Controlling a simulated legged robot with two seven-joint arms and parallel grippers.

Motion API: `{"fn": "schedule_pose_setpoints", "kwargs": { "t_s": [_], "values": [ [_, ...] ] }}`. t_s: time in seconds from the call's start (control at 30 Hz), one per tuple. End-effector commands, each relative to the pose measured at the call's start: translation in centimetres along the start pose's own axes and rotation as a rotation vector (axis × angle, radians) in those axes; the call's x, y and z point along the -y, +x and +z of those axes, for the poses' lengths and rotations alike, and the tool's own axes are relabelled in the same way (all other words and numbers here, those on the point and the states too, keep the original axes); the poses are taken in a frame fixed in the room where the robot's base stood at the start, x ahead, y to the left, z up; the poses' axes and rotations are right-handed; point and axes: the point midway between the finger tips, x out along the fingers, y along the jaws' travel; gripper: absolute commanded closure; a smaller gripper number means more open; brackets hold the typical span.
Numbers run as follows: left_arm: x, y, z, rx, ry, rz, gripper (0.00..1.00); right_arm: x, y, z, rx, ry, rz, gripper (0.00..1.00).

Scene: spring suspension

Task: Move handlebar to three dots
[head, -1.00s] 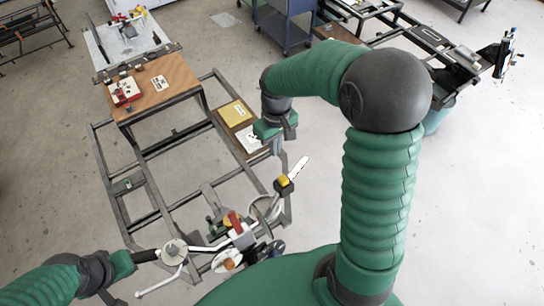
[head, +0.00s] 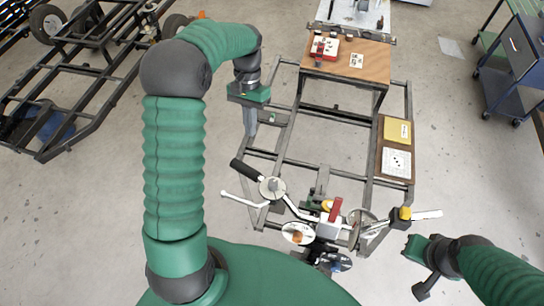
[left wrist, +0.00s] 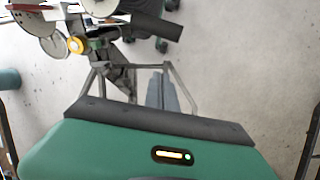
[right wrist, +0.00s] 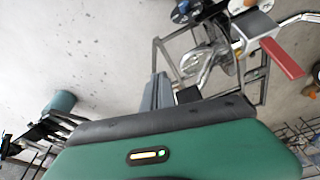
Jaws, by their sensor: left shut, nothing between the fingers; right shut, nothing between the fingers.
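The handlebar assembly (head: 290,208) sits low in the middle of the head view, on the near end of a grey frame. Its black grip (head: 246,170) points up-left, and a pale lever extends below it. The black grip also shows in the left wrist view (left wrist: 152,24). My left gripper (head: 250,128) is shut and empty, beyond the black grip and apart from it.
A yellow card (head: 397,130) lies beside the white card. A wooden tabletop (head: 345,66) at the frame's far end holds a red-and-white device (head: 324,48). A blue cart (head: 510,65) stands at right, another metal frame (head: 70,90) at left.

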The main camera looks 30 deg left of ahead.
Motion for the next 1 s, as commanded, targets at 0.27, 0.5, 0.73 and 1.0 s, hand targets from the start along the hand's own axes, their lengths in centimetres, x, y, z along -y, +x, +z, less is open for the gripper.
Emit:
{"fn": "schedule_pose_setpoints", "kwargs": {
  "t_s": [0.27, 0.5, 0.73, 1.0],
  "values": [
    [0.1, 3.0, 0.2, 0.013, 0.000, 0.007, 1.00, 0.1, -1.2, -0.2, -0.003, 0.002, -0.001, 1.00],
    [-0.1, 8.2, 0.3, 0.012, 0.000, 0.006, 1.00, 0.0, -2.9, -0.6, -0.002, 0.001, -0.001, 1.00],
    [0.0, 8.4, 2.8, 0.005, 0.000, 0.004, 1.00, 0.1, -5.2, -1.3, -0.001, 0.001, -0.001, 1.00],
    [0.1, 8.5, 3.8, 0.005, 0.001, 0.003, 1.00, 0.1, -5.5, -1.3, -0.001, 0.001, -0.001, 1.00]
  ]
}}
